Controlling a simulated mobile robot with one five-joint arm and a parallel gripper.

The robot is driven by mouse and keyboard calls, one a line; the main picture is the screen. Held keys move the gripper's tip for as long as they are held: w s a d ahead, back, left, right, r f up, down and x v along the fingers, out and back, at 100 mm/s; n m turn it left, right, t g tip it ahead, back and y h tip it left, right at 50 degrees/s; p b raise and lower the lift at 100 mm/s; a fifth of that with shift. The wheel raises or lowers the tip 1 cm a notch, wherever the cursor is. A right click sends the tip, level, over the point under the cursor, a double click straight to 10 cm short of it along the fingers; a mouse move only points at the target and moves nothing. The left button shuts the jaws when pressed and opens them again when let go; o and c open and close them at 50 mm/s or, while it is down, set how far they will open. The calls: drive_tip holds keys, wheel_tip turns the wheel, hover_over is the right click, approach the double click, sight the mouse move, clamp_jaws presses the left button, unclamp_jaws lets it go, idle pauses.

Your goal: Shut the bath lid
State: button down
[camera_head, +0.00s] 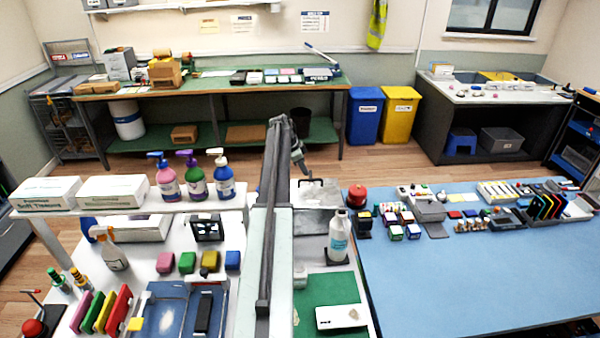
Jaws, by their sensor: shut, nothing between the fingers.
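A silver metal box, which looks like the bath (311,222), stands on the bench right of my arm. A flat grey panel with a dark handle, which looks like its lid (322,195), shows at its top and back. I cannot tell whether this lid lies flat or stands partly raised. My gripper (306,172) is at the end of my arm, pointing down just behind the handle in the picture. It is shut and empty. Whether it touches the handle or lid is too small to tell. My arm hides the bath's left side.
A spray-free white bottle (338,236) stands close in front of the bath. A red round button (357,196) is to its right, by the blue mat (440,280).

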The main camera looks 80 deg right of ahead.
drive_tip(key=shift+w+d+f+b, duration=0.15)
drive_tip(key=shift+d+f+b, duration=0.2)
drive_tip(key=shift+f, duration=0.15)
drive_tip(key=shift+w+d+f+b, duration=0.15)
drive_tip(key=shift+d+f+b, duration=0.2)
drive_tip(key=shift+f, duration=0.1)
